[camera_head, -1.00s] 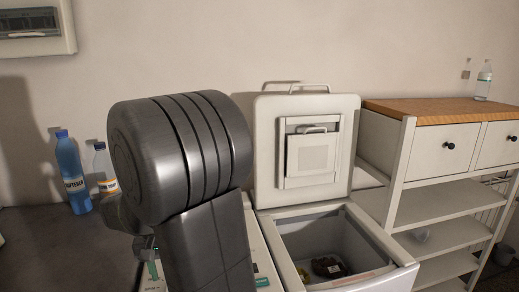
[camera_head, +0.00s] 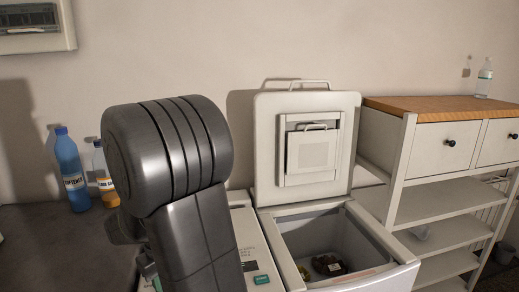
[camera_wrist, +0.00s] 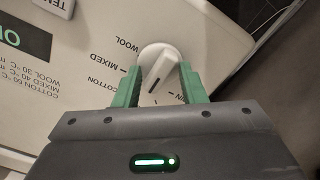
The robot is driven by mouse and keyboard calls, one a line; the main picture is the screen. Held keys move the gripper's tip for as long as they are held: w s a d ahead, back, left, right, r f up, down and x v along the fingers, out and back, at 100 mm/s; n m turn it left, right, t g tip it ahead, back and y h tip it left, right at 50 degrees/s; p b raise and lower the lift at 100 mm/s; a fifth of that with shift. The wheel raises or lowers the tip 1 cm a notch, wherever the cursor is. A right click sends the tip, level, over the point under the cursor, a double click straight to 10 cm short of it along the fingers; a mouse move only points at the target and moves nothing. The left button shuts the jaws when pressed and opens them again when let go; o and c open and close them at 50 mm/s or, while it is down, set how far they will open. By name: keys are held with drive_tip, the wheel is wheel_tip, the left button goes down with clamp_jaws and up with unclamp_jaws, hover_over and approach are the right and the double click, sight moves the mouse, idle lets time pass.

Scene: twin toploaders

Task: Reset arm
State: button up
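My gripper (camera_wrist: 159,88) shows in the wrist view with its two green fingers apart and a gap between them. A white round dial (camera_wrist: 160,58) on the washer's control panel (camera_wrist: 75,85) lies beyond and between the fingertips. I cannot tell whether the fingers touch it. In the head view, my dark arm covers much of the left machine, and the gripper is hidden behind it. The right toploader (camera_head: 390,270) stands with its lid (camera_head: 268,150) raised upright, and dark items (camera_head: 328,264) lie inside its tub.
A blue bottle (camera_head: 71,170) and a clear bottle with an orange label (camera_head: 105,180) stand on the dark counter (camera_head: 50,250) at left. A white shelf unit (camera_head: 440,205) with a wooden top stands at right, with a small bottle (camera_head: 484,79) on it.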

drive_tip(key=shift+n, duration=0.8)
wheel_tip(320, 180, up, 13)
drive_tip(key=shift+p, duration=0.3)
